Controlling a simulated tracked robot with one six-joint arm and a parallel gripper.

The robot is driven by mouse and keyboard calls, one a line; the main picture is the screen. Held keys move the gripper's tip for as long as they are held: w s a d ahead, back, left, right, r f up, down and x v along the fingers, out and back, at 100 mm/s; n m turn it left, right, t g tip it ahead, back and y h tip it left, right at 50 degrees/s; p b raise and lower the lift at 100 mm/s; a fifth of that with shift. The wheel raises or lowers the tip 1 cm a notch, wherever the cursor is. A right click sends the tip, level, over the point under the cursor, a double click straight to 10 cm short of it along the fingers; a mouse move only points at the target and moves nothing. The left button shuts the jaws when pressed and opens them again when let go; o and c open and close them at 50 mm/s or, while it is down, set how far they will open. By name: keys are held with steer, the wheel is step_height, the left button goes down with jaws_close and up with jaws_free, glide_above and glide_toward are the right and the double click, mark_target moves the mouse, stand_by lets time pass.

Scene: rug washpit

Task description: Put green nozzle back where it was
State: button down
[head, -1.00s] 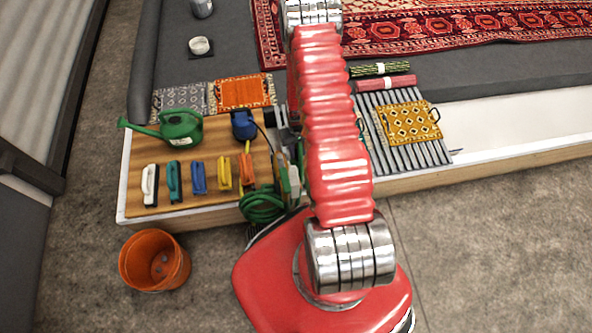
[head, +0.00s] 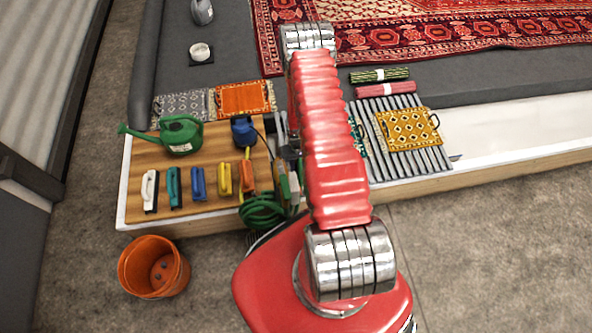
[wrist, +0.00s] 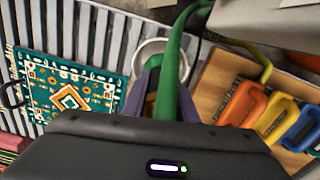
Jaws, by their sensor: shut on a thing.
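The green nozzle (wrist: 171,75) shows in the wrist view as a long, curved green piece between the fingers of my gripper (wrist: 168,88). My gripper is shut on it, and the piece runs up toward the top of the view. A white ring (wrist: 146,48) shows just behind the fingers; I cannot tell whether it touches the nozzle. In the head view my red arm hides the gripper and the nozzle. A coiled green hose (head: 262,211) hangs at the front edge of the wooden board (head: 215,150), left of my arm.
A teal patterned mat (wrist: 70,95) lies on the slatted grate (wrist: 97,25). Several coloured brushes, a green watering can (head: 180,134) and a blue item (head: 243,130) stand on the board. A yellow mat (head: 408,129) lies right of my arm. An orange bucket (head: 154,267) stands on the floor.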

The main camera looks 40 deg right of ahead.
mark_target(298, 169)
steer(key=shift+f, duration=1.55)
steer(key=c, duration=1.4)
jaws_free()
steer(key=shift+r, duration=6.05)
